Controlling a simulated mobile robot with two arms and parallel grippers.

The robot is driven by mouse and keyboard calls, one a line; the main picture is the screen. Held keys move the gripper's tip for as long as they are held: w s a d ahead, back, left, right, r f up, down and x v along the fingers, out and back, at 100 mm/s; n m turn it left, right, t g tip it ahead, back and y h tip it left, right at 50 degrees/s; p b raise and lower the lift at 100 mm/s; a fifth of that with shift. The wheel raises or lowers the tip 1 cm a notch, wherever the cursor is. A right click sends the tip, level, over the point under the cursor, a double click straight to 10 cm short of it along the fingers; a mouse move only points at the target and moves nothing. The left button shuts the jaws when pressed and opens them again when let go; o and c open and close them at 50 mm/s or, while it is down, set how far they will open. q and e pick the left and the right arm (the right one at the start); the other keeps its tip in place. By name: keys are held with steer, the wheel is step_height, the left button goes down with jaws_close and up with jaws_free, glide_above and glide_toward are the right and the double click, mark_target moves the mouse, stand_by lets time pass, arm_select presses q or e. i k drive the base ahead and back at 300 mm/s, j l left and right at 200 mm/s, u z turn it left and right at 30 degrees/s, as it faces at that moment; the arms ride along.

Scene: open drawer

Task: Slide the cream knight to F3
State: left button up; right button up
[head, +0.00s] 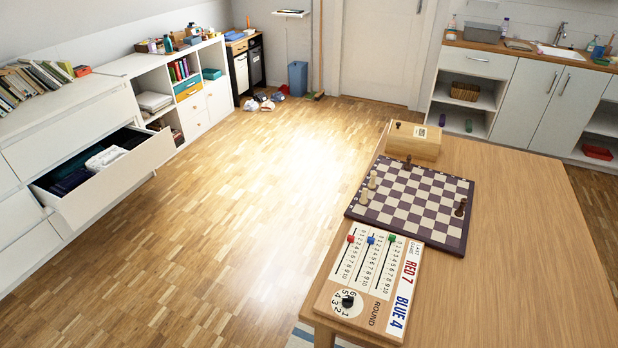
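A chessboard (452,243) with dark and cream squares and a dark border lies on the wooden table. Two cream pieces stand close together along its left side: one farther back (372,181) and one nearer (364,197). They are too small for me to tell surely which is the knight. A dark piece (408,162) stands near the far edge and another dark piece (461,208) near the right edge. The square labels are not readable, so I cannot pick out F3. Neither of my grippers is in view.
A wooden scoreboard (375,310) with sliders and a dial lies in front of the board. A wooden box (413,141) sits behind it. The table (530,250) is clear to the right. An open drawer (120,183) juts out at left; the floor between is free.

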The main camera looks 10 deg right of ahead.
mark_target(363, 200)
steer(key=i+j, duration=0.2)
steer(key=j, duration=0.2)
steer(key=i+j, duration=0.15)
steer(key=j, duration=0.25)
steer(key=i+j, duration=0.2)
steer(key=j, duration=0.15)
